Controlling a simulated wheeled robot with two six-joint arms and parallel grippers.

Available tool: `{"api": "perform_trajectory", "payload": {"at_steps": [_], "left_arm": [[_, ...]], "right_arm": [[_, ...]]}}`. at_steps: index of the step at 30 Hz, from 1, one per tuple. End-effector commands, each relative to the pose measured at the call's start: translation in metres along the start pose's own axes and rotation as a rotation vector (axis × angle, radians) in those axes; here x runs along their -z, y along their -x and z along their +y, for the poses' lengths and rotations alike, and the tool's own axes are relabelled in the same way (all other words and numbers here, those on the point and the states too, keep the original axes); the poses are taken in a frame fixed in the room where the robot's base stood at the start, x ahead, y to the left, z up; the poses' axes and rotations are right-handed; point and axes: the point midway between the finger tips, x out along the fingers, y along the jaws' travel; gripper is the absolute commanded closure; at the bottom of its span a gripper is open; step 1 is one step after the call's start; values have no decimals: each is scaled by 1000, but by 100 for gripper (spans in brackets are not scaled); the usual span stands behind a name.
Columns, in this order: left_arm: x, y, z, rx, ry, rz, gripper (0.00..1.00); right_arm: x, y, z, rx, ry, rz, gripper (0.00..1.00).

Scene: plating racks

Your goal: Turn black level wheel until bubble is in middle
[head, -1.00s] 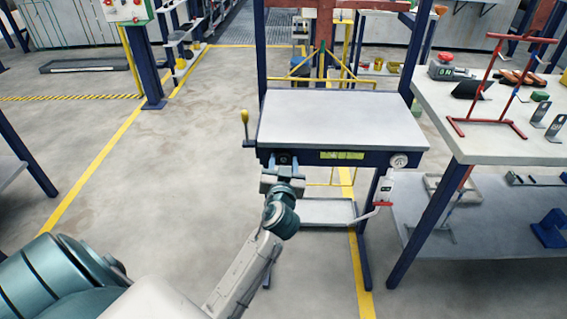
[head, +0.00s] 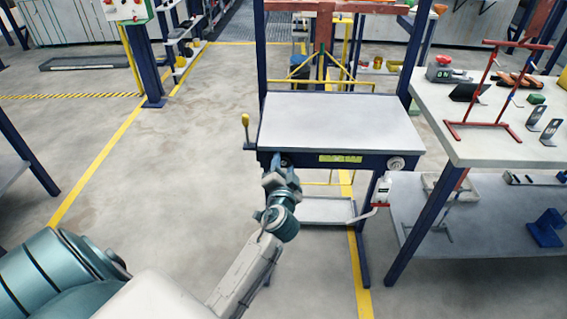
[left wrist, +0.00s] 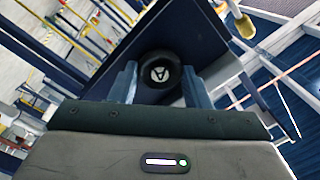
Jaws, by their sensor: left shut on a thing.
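The black level wheel (left wrist: 158,71) sits on the dark blue front rail, at the left under the grey table top. It is round, with a white mark on its face. My left gripper (left wrist: 160,80) is shut on it, one finger on each side. In the head view my left gripper (head: 281,168) hides most of the wheel. The yellow-green level vial (head: 340,158) is in the middle of the front rail. Its bubble is too small to place. My right gripper is not in view.
A yellow-knobbed lever (head: 245,124) stands left of the table top (head: 340,120). A bench (head: 480,138) with red stands is further right. The floor at left is clear.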

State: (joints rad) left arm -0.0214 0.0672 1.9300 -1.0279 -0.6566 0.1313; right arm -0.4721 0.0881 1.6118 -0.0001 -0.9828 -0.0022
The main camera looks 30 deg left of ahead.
Motion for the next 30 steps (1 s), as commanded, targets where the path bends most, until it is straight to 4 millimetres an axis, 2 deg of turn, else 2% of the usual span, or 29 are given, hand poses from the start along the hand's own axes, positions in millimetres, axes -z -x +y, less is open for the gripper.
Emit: {"api": "perform_trajectory", "payload": {"at_steps": [9, 15, 24, 30], "left_arm": [[1, 0, -1, -2, -289, -1, 80], [0, 0, 0, -2, -434, -1, 80], [0, 0, 1, -3, -564, 0, 80], [-1, 0, 2, -2, -595, 0, 80]], "right_arm": [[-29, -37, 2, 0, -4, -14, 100], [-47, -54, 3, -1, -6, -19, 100], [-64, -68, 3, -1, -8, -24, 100], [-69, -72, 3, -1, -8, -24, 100]]}}
